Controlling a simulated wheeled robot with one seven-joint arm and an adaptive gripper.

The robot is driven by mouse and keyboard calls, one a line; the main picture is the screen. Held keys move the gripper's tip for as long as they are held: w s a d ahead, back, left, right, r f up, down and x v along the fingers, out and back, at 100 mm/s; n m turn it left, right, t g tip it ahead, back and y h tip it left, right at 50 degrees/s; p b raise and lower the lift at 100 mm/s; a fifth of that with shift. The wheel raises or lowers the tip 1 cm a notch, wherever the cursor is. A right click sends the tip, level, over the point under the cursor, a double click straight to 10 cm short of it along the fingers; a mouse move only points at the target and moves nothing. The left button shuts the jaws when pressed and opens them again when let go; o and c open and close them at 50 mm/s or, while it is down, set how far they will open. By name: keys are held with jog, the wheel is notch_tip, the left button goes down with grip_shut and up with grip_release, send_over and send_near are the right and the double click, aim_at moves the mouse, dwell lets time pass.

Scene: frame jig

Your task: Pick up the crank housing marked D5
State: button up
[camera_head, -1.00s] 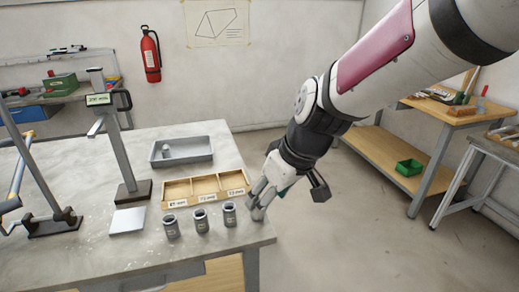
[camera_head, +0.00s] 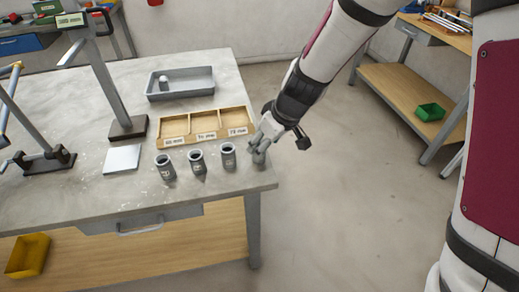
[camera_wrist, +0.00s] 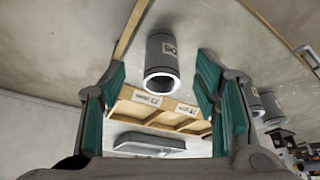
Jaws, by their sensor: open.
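The crank housing marked D5 (camera_wrist: 161,62) is a dark grey open cylinder with a white label. In the wrist view it shows between my two fingers, with space on both sides. In the wrist view my gripper (camera_wrist: 160,75) is open and empty, with teal finger pads. How far the housing lies beyond the fingertips is hard to tell.
A grey bin (camera_head: 180,97) sits further back. A metal stand (camera_head: 128,127) and a flat plate (camera_head: 122,159) are left.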

jog(key=shift+w+a+x, duration=0.1)
jog(key=shift+a+x, duration=0.05)
jog(key=shift+x, duration=1.2)
jog(key=shift+w+a+x, duration=0.1)
jog(key=shift+a+x, duration=0.05)
jog(key=shift+x, duration=1.2)
jog(key=shift+r, duration=0.15)
jog(key=c, duration=1.3)
